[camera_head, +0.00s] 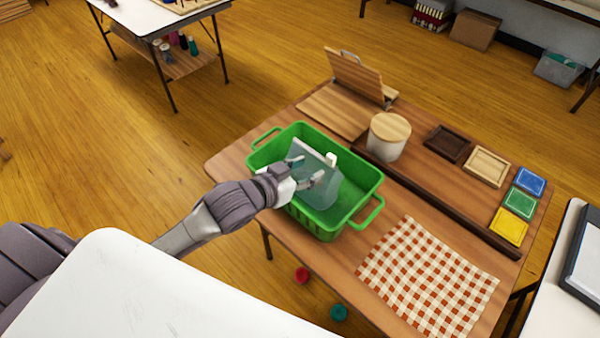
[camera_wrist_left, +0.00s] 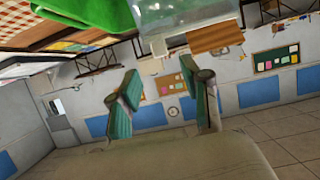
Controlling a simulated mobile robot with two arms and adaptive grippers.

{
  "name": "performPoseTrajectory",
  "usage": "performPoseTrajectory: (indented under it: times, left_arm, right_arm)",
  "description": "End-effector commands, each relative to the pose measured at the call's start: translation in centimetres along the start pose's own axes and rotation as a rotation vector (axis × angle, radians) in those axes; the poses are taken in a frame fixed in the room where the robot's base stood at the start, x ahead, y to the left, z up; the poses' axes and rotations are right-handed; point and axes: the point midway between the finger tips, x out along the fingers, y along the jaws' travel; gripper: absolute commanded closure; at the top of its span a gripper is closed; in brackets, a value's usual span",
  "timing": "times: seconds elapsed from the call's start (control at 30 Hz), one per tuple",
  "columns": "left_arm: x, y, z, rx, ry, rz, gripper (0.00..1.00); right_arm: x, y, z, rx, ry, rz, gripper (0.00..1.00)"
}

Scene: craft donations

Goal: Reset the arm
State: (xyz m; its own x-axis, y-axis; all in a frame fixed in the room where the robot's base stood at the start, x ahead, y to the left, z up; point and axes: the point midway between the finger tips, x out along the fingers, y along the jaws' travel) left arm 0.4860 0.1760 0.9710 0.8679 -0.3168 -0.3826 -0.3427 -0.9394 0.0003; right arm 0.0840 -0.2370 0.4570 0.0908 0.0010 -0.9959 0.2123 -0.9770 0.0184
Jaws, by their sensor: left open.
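My left gripper (camera_head: 306,173) comes in from the left and is over the near left side of a green basket (camera_head: 370,180) on the wooden table. Its two fingers are apart, with nothing seen between them. A clear, pale bag or pouch (camera_head: 318,185) with a white piece at its top lies in the basket, just beyond the fingers. In the left wrist view the open fingers (camera_wrist_left: 165,95) point at the room, with the green basket (camera_wrist_left: 90,20) and the clear object (camera_wrist_left: 190,18) at the top edge. My right gripper is not in view.
On the table (camera_head: 450,190) are a lidded canister (camera_head: 388,137), a hinged wooden stand (camera_head: 355,75), small trays (camera_head: 487,166), coloured squares (camera_head: 519,202) and a checked cloth (camera_head: 427,278). A white surface (camera_head: 170,290) fills the lower left. Two spools (camera_head: 302,275) lie on the floor.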

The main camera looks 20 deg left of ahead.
Motion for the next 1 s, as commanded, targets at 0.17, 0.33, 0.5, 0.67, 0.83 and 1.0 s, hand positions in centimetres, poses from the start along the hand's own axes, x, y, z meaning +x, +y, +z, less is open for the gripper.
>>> performPoseTrajectory:
  times: [0.17, 0.33, 0.5, 0.67, 0.83, 1.0]
  left_arm:
    - [-1.8, 0.0, 0.0, -0.001, 0.0, 0.0, 0.52]
    - [-2.1, 0.0, 0.0, -0.001, 0.0, 0.0, 0.52]
    - [-2.1, 0.0, 0.0, -0.001, 0.0, 0.0, 0.52]
    - [-2.1, 0.0, 0.0, -0.001, 0.0, 0.0, 0.52]
    - [-2.3, 0.2, 0.6, -0.005, -0.024, -0.011, 0.52]
    - [-4.3, 1.1, 5.0, -0.03, -0.211, -0.081, 0.52]
  right_arm:
    - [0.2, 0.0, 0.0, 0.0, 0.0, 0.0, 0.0]
    - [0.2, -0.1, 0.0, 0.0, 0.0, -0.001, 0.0]
    - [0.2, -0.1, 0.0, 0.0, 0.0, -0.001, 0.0]
    - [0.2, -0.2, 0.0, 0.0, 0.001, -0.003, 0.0]
    - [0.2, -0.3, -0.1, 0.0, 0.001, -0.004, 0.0]
    - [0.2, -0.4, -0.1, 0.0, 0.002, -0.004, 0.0]
